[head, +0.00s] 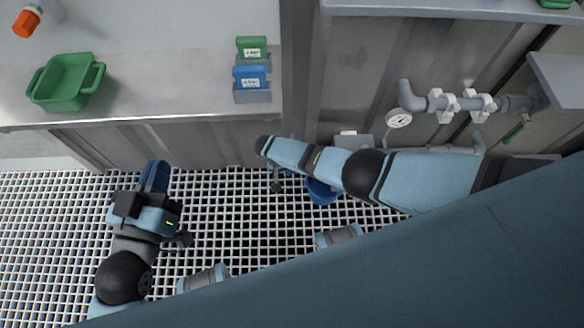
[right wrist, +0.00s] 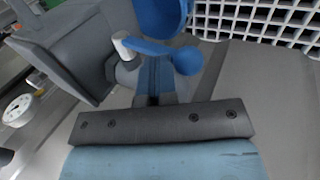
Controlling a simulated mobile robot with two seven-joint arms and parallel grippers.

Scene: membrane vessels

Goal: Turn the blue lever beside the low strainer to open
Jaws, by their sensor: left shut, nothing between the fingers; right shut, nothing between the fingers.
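In the right wrist view a blue lever (right wrist: 150,47) runs from a white hub (right wrist: 122,44) to a round blue knob (right wrist: 187,61). My right gripper (right wrist: 156,66) is shut and empty, its blue fingers reaching up to the lever's underside in the picture; I cannot tell whether they touch. A grey body (right wrist: 75,50), possibly the strainer, lies left of the hub. In the head view my right arm covers most of this spot, and the right fingers are not clear there. My left gripper (head: 154,174) is shut and empty over the floor grating, far from the lever.
A rounded blue part (right wrist: 162,15) is just above the lever; a blue bowl shape (head: 322,191) shows below my right arm. Pipes and a gauge (head: 398,119) are at right. A bench holds a green tray (head: 68,82) and blue box (head: 250,77). The grating (head: 225,215) is largely clear.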

